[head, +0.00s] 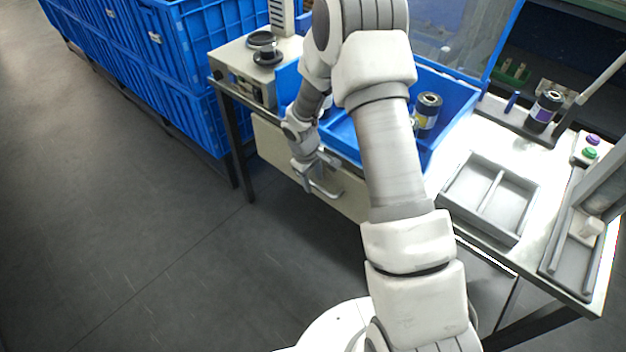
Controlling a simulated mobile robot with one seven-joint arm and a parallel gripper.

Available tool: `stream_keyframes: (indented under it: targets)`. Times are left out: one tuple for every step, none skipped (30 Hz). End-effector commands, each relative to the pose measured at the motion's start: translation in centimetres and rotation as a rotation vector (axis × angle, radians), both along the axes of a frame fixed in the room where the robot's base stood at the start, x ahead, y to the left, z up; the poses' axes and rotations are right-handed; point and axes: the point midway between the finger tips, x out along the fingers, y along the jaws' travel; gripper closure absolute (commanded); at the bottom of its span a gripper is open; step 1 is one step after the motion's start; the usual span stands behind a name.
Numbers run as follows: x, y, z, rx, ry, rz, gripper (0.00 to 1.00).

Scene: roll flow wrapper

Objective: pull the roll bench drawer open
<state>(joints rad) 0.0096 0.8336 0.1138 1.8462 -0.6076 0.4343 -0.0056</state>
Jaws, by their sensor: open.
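The roll bench drawer (275,143) is a beige front under the bench top, left of the middle in the head view. It looks closed, flush below the bench edge. A light metal bar handle (326,191) sticks out from its front. My gripper (308,186) is open at the left part of the handle, pointing down. I cannot tell whether the handle lies between the fingers or beside them. My arm hides part of the drawer's right side.
A blue bin (457,105) with rolls stands on the bench above the drawer. A grey divided tray (489,197) lies to the right. Blue crates (183,50) are stacked at the upper left. The floor (130,240) in front of the drawer is clear.

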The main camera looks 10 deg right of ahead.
Motion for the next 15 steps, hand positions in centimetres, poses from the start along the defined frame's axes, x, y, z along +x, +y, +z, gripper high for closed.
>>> stream_keyframes:
  targets:
    - [0.01, 0.0, 0.02, 0.0, 0.0, 0.0, 0.53]
    - [0.0, 0.0, 0.02, 0.0, 0.0, 0.0, 0.53]
    - [0.0, 0.0, 0.03, 0.0, 0.0, 0.0, 0.53]
    - [0.0, 0.0, 0.03, 0.0, 0.0, 0.0, 0.55]
    - [0.0, 0.0, 0.03, 0.0, 0.0, 0.0, 0.6]
    - [0.0, 0.0, 0.03, 0.0, 0.0, 0.0, 0.67]
    - [0.0, 0.0, 0.03, 0.0, 0.0, 0.0, 0.73]
    - [0.0, 0.0, 0.04, 0.0, 0.0, 0.0, 0.78]
    - [0.0, 0.0, 0.04, 0.0, 0.0, 0.0, 0.85]
    - [0.0, 0.0, 0.04, 0.0, 0.0, 0.0, 0.91]
    - [0.0, 0.0, 0.04, 0.0, 0.0, 0.0, 0.96]
    - [0.0, 0.0, 0.04, 0.0, 0.0, 0.0, 1.0]
    - [0.0, 0.0, 0.04, 0.0, 0.0, 0.0, 1.0]
    - [0.0, 0.0, 0.04, 0.0, 0.0, 0.0, 1.0]
    - [-0.01, -0.01, 0.04, 0.0, 0.0, 0.0, 1.0]
